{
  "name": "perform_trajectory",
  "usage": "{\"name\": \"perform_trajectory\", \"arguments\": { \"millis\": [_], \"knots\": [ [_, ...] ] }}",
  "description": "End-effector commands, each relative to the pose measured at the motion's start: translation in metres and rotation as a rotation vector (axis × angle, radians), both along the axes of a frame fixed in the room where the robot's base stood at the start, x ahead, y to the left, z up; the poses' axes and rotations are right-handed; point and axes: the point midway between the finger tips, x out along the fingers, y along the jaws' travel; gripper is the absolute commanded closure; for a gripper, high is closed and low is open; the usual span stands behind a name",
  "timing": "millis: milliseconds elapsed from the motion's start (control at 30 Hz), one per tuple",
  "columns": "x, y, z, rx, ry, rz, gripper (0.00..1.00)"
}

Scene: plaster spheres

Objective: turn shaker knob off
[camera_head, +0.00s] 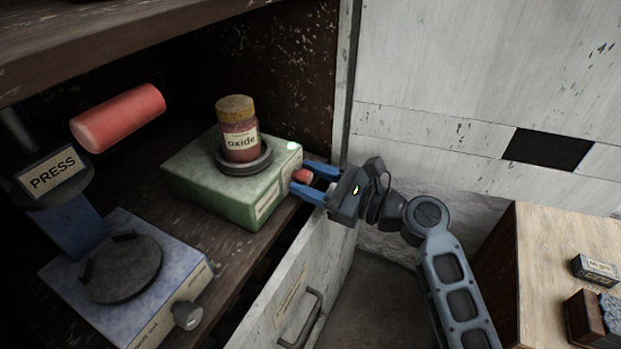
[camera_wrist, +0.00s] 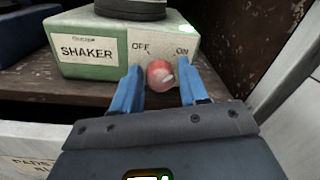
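The green shaker (camera_head: 215,195) stands on the dark wooden shelf, with a jar labelled oxide (camera_head: 239,135) upright on its round platform (camera_head: 245,163). Its front shows SHAKER, OFF and ON labels in the wrist view (camera_wrist: 90,52). The red shaker knob (camera_wrist: 160,75) has a pale mark on its face that points toward the ON side. A light (camera_head: 292,146) on the shaker's top corner glows pale green. My gripper (camera_wrist: 160,88) is open, with one blue finger on each side of the knob. Gaps show between the fingers and the knob. The knob also shows in the head view (camera_head: 302,176).
A blue press (camera_head: 130,280) with a red handle (camera_head: 118,117) and a grey knob (camera_head: 187,315) stands left on the shelf. A pale drawer front (camera_head: 300,275) with a handle lies below my gripper. A wooden cabinet (camera_head: 570,235) is at right.

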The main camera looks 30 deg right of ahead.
Motion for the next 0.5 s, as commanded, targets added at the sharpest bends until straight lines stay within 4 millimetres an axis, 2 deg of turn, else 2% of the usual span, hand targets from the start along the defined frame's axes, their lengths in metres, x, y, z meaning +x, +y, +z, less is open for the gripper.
{"name": "perform_trajectory", "arguments": {
  "millis": [67,400,500],
  "knots": [
    [-0.0001,-0.0001,0.0,0.0,0.0,0.0,0.64],
    [-0.0002,-0.0002,0.0,0.0,0.0,0.0,0.97],
    [-0.0002,-0.0002,0.0,-0.001,-0.001,0.0,0.99]
  ]
}}
